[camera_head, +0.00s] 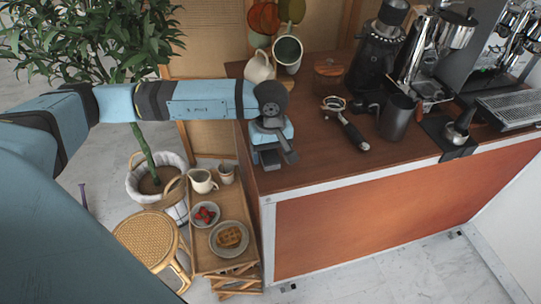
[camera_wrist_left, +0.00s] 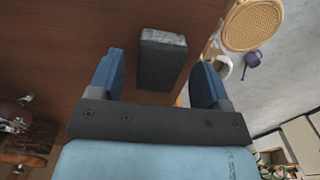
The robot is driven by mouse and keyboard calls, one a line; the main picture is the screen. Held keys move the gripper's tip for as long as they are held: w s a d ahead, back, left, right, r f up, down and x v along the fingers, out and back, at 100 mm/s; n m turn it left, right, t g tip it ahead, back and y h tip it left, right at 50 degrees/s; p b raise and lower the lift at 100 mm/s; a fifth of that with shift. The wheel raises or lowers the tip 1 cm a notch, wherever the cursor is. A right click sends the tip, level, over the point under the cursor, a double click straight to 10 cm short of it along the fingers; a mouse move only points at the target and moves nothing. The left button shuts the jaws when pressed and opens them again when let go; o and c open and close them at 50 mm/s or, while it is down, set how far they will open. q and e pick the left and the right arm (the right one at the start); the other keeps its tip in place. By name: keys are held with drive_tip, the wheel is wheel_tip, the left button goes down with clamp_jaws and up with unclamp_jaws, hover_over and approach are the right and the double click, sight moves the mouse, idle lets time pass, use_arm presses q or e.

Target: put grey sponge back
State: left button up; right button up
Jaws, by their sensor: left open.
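A dark grey block with a lighter grey end, which looks like the grey sponge (camera_wrist_left: 163,62), lies on the brown counter in the left wrist view. It is between the two blue fingers of my left gripper (camera_wrist_left: 160,68), with a gap visible on each side. In the head view my left gripper (camera_head: 271,148) points down over the counter's left end, near its edge. The sponge is mostly hidden there by the gripper. The left gripper is open. My right gripper is not in view.
The counter (camera_head: 310,165) holds a white pitcher (camera_head: 259,67), a portafilter (camera_head: 346,124), a dark cup (camera_head: 397,117) and a coffee grinder (camera_head: 379,48). A lower wooden tray table (camera_head: 208,263) with plates and a rattan stool (camera_head: 148,237) stand left of it. The counter's front middle is clear.

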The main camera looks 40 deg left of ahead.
sight(271, 157)
use_arm(q)
wheel_tip(271, 157, up, 10)
drive_tip(key=shift+r, duration=0.2)
idle(0.5)
